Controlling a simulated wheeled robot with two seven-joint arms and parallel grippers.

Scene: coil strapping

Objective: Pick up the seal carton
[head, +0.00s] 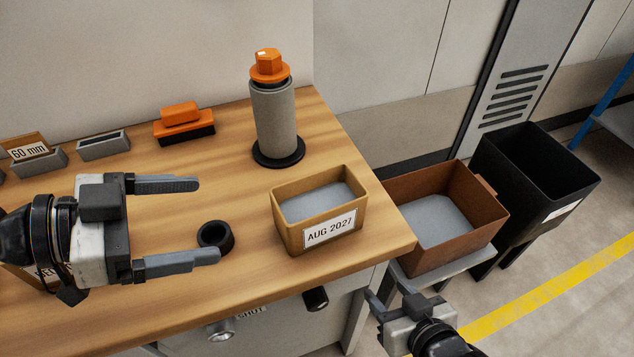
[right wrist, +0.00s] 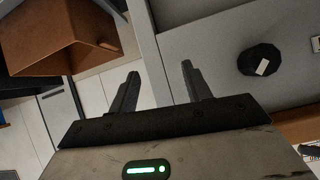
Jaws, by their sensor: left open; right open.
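A tan box (head: 30,277) with a partly covered white label lies at the table's left front, mostly hidden behind my left gripper and wrist; it may be the seal carton, but I cannot read enough to tell. My left gripper (head: 207,220) is open and empty above the table, fingers pointing right, with a black ring (head: 215,236) near its lower fingertip. My right gripper (head: 385,292) is open and empty beyond the table's front right edge. Its fingers also show apart in the right wrist view (right wrist: 160,74).
An open tan tray (head: 281,231) labelled "AUG 2027" stands at the table's right. Behind it is a grey cylinder (head: 275,118) with an orange top. An orange-and-black block (head: 182,122) and small grey holders (head: 103,146) line the back. A brown bin (head: 475,235) and black bin (head: 560,185) stand right.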

